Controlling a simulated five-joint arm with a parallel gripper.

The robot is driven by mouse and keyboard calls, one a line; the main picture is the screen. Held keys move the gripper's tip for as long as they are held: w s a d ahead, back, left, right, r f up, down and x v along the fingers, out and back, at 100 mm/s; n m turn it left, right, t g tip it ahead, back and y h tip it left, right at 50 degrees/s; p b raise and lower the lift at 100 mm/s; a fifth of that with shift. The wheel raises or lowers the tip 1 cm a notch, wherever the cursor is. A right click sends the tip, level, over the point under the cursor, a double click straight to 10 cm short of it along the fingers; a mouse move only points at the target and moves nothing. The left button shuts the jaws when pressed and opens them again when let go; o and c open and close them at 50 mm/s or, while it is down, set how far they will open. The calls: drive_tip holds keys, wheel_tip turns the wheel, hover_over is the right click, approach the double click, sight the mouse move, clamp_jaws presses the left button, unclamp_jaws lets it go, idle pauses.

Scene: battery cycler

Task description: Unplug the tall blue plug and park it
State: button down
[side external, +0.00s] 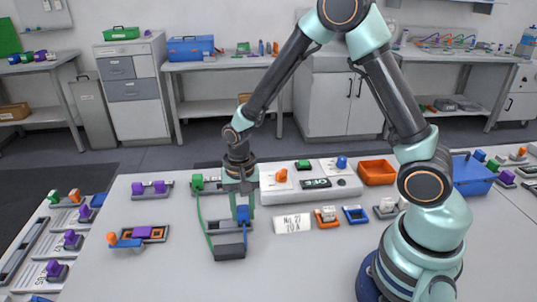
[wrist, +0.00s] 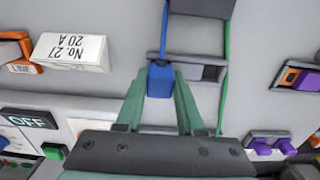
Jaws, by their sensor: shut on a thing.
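The tall blue plug (side external: 242,213) is between the fingers of my gripper (side external: 240,198), which points straight down and is shut on it. In the wrist view the blue plug (wrist: 159,83) sits between the two green fingertips (wrist: 160,72). A blue cable runs from it to a dark block (side external: 229,252). The plug is at one end of a grey two-slot holder (side external: 216,226); the holder's other slot (wrist: 211,73) looks empty. I cannot tell whether the plug is seated or just above. A green plug (side external: 197,182) stands at the left, its green cable also running to the dark block.
The white cycler (side external: 315,188) with an OFF display (side external: 316,183) stands behind right. A label block (side external: 292,223) reads No. 27, 20 A. An orange holder (side external: 327,217) and a blue one (side external: 355,215) lie right. The front middle table is clear.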

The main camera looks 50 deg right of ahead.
drive_tip(key=shift+f, duration=0.2)
drive_tip(key=shift+c, duration=2.2)
unclamp_jaws()
wheel_tip(320, 180, up, 12)
drive_tip(key=s+d+r+n+t, duration=0.4)
drive_tip(key=s+r+n+t, duration=0.1)
drive_tip(key=s+r+n, duration=0.4)
drive_tip(key=shift+d+r+t, duration=0.2)
drive_tip(key=shift+r+t, duration=0.1)
drive_tip(key=shift+r, duration=0.65)
